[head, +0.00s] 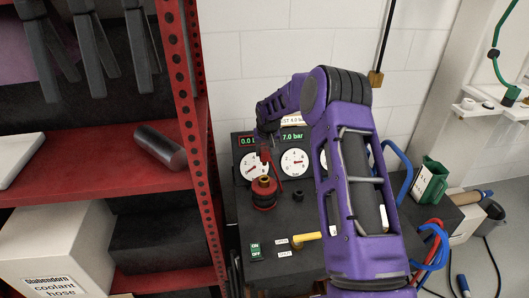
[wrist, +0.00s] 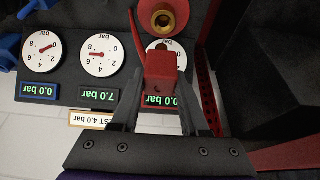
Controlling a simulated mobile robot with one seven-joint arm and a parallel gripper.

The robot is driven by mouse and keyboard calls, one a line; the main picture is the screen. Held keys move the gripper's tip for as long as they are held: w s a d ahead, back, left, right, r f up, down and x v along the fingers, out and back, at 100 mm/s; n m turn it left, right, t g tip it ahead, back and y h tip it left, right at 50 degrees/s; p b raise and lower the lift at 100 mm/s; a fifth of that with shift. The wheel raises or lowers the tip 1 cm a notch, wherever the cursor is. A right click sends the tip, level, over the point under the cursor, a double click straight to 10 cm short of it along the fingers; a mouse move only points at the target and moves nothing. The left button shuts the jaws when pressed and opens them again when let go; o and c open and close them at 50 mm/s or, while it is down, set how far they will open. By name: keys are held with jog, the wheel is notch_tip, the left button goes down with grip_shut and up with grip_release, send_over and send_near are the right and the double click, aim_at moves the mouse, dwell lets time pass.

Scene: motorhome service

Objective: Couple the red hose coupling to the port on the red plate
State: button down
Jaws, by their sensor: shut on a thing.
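My gripper (wrist: 160,88) is shut on the red hose coupling (wrist: 162,68), which sits between the dark fingers in the wrist view. The brass port (wrist: 163,14), ringed in red, shows at the top edge of the wrist view, beyond the coupling and apart from it in the picture.
A gauge panel (head: 245,141) with several dials and lit displays stands behind the port. A red shelf post (head: 190,110) is close on the left.

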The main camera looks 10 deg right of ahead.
aim_at(264, 162)
jog(key=shift+r, duration=0.1)
jog(key=shift+b, duration=0.3)
jog(key=shift+f+b, duration=2.05)
jog(key=shift+f, duration=0.9)
jog(key=shift+f+b, duration=0.2)
jog(key=shift+b, duration=0.3)
jog(key=shift+f+b, duration=1.4)
jog(key=shift+f, duration=0.4)
jog(key=shift+c, duration=1.7)
grip_release()
